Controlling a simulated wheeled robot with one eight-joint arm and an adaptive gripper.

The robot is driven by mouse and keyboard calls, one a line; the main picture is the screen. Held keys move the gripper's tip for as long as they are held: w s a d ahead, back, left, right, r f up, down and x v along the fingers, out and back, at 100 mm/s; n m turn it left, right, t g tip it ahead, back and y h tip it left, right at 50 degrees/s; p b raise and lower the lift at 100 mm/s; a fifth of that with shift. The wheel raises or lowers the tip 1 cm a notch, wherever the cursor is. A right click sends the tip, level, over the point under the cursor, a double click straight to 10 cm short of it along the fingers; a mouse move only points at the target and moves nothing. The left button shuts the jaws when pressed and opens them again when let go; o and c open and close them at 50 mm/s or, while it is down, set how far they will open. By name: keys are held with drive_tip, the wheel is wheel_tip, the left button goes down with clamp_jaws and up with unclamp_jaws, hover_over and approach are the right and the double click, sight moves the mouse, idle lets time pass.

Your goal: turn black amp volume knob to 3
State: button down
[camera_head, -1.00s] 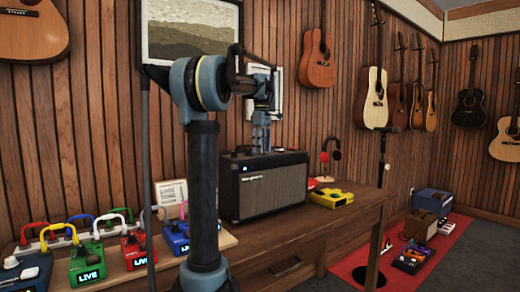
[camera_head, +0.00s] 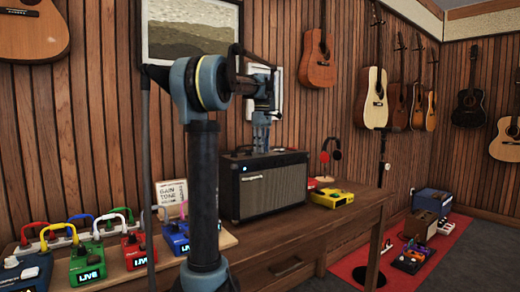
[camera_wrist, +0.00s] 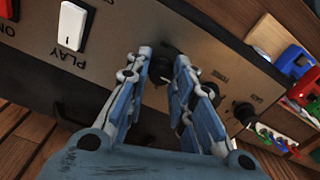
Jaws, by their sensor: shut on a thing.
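The black amp (camera_head: 240,192) stands on the wooden table with a grey grille on its front. My gripper (camera_head: 261,148) points down onto the amp's top. In the wrist view, the amp's top panel (camera_wrist: 120,50) lies under my gripper (camera_wrist: 163,68). The fingers are closed around a dark round knob (camera_wrist: 160,66), which they partly hide. Its label and pointer cannot be read. Another black knob (camera_wrist: 244,112) stands on the panel to the right, outside the fingers. A white switch (camera_wrist: 72,27) marked PLAY sits at the upper left.
A red switch (camera_wrist: 8,8) is at the panel's corner in the wrist view. Coloured pedals, one of them green (camera_head: 88,264), stand on the table (camera_head: 310,225) left of the amp. A yellow pedal (camera_head: 333,198) and a headphone stand (camera_head: 327,168) are to its right.

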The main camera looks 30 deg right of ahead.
drive_tip(key=m, duration=0.7)
drive_tip(key=shift+d, duration=0.1)
drive_tip(key=m, duration=1)
drive_tip(key=shift+m, duration=2.6)
drive_tip(key=shift+w, duration=0.1)
drive_tip(key=c, duration=1.4)
unclamp_jaws()
drive_tip(key=shift+o, duration=0.2)
